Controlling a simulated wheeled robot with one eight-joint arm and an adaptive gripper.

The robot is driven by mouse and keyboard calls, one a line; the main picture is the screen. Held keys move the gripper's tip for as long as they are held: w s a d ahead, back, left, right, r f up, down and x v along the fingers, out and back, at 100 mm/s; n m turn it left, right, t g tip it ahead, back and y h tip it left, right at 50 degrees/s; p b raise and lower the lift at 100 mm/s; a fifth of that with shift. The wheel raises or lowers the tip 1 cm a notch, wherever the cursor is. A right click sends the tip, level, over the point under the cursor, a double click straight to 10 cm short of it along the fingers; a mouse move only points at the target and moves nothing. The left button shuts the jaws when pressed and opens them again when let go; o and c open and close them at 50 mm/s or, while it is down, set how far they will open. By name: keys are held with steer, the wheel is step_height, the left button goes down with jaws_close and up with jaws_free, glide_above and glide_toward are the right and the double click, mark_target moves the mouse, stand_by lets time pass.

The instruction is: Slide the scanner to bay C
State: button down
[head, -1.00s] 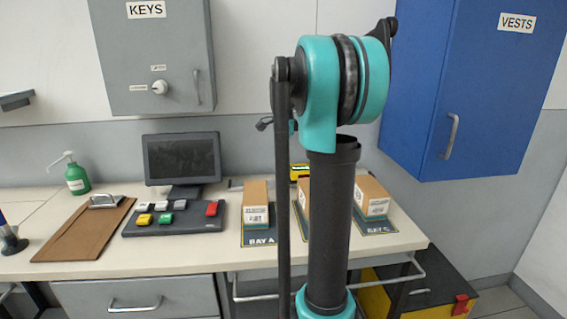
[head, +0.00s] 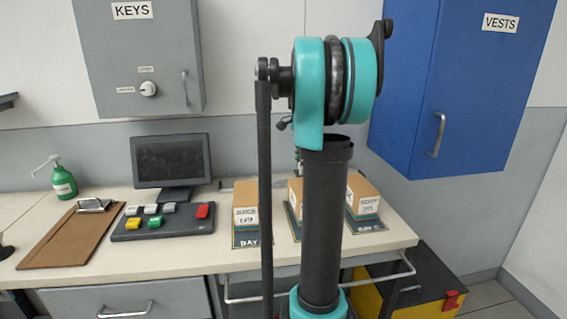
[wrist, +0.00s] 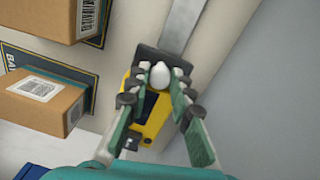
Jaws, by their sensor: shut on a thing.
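The scanner (wrist: 150,118) is a yellow and black unit with a white knob (wrist: 160,75). In the wrist view it sits on a grey metal rail (wrist: 186,30). My gripper (wrist: 163,92) is shut on the scanner, its green fingers on either side of the knob. In the head view my arm hides the scanner and the gripper. The bay C mat (head: 370,228) lies under the rightmost box (head: 363,196), to the right of my arm. The bay A mat (head: 250,241) is to the left of my arm.
Cardboard boxes stand on the bays, one on bay A (head: 245,203) and one partly behind my arm (head: 295,195). In the wrist view two boxes (wrist: 45,100) are left of the rail. A monitor (head: 172,160), a button panel (head: 163,222) and a clipboard (head: 62,235) are further left.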

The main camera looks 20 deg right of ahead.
steer(key=d, duration=0.3)
steer(key=s+d, duration=0.1)
steer(key=d, duration=0.2)
steer(key=shift+s+d, duration=0.15)
steer(key=shift+d, duration=0.15)
steer(key=c, duration=1.6)
jaws_free()
steer(key=shift+d, duration=0.1)
steer(key=shift+r, duration=0.1)
step_height(320, 180, up, 12)
steer(key=shift+w, duration=0.25)
